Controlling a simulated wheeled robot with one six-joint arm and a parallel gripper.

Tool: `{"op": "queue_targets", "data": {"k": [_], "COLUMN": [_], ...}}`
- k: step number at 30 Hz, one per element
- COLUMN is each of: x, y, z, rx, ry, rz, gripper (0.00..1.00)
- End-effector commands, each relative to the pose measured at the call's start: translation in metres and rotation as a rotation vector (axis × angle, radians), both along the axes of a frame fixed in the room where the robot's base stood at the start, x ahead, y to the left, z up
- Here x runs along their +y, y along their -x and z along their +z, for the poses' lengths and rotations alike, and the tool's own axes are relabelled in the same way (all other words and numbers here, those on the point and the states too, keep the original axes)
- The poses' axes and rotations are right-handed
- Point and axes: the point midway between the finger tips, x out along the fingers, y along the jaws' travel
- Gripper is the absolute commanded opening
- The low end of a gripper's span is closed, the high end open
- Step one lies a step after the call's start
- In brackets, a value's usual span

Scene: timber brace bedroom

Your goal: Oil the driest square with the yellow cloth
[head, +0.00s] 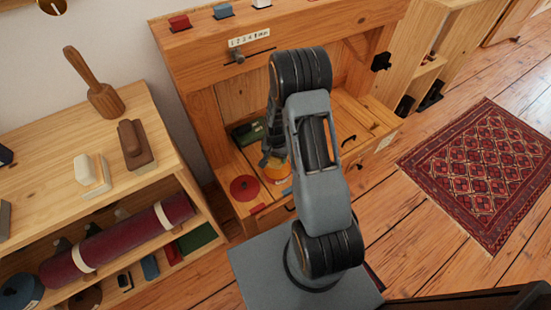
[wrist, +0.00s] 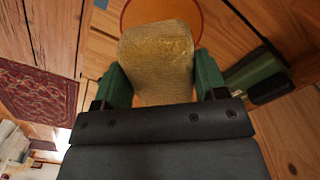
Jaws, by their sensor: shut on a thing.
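My gripper (wrist: 161,78) has green fingers shut on the yellow cloth (wrist: 157,55), a thick woven pad, in the wrist view. The cloth is over or close to an orange round patch (wrist: 201,22) on the wood; I cannot tell whether they touch. In the head view my gripper (head: 268,158) is low in the wooden bench, just above the orange patch (head: 279,174), and my arm hides part of that area. I cannot make out which square is driest.
A red disc (head: 244,188) lies left of the orange patch. A dark green block (wrist: 258,78) stands right of the cloth. The bench (head: 190,55) encloses the spot with uprights and a top rail. A shelf (head: 150,100) is at left; a rug (head: 480,170) lies right.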

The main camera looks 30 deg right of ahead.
Motion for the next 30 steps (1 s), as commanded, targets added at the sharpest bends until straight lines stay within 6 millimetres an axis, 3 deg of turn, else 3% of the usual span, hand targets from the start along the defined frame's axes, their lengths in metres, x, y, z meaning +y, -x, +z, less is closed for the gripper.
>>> {"op": "queue_targets", "data": {"k": [18,30], "x": [0.0,0.0], "y": [0.0,0.0], "z": [-0.052,-0.056], "rx": [0.0,0.0], "ry": [0.0,0.0], "rz": [0.001,0.001], "gripper": [0.47,0.47]}}
